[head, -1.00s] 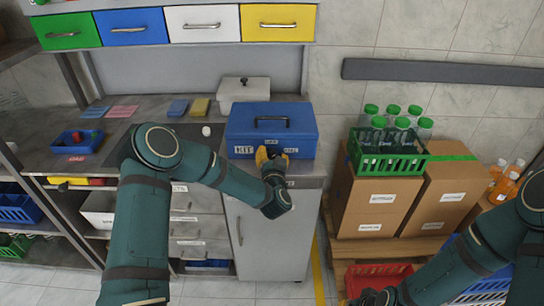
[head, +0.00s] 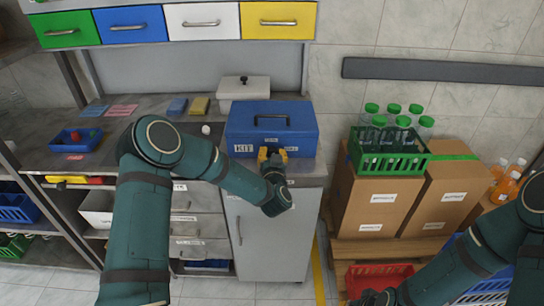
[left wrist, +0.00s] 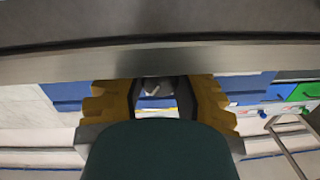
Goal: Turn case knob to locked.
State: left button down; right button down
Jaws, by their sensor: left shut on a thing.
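The blue case (head: 250,124) stands closed on the grey counter, with a handle on its lid and white labels on its front. My left gripper (head: 272,155) is at the lower middle of the case front. Its yellow fingers hide most of what lies between them. In the left wrist view, the fingers (left wrist: 158,100) stand on either side of a small grey knob (left wrist: 153,88), with the blue case (left wrist: 68,96) behind. They are shut on the knob. Its exact angle is hard to read. My right gripper (head: 377,297) shows only in part at the bottom edge.
A white lidded box (head: 243,88) stands behind the case. A blue tray (head: 76,140) and coloured pads (head: 177,107) lie on the counter to the left. To the right, a green crate (head: 390,160) of bottles sits on cardboard boxes (head: 378,205).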

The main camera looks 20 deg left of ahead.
pick_arm(q)
jog(key=n, duration=0.3)
jog(key=shift+n, duration=2.1)
jog(key=c, duration=0.9)
grip_release()
jog(key=shift+o, duration=0.2)
jog(key=shift+s, duration=0.1)
jog(key=v, duration=1.1)
jog(key=shift+s, duration=0.4)
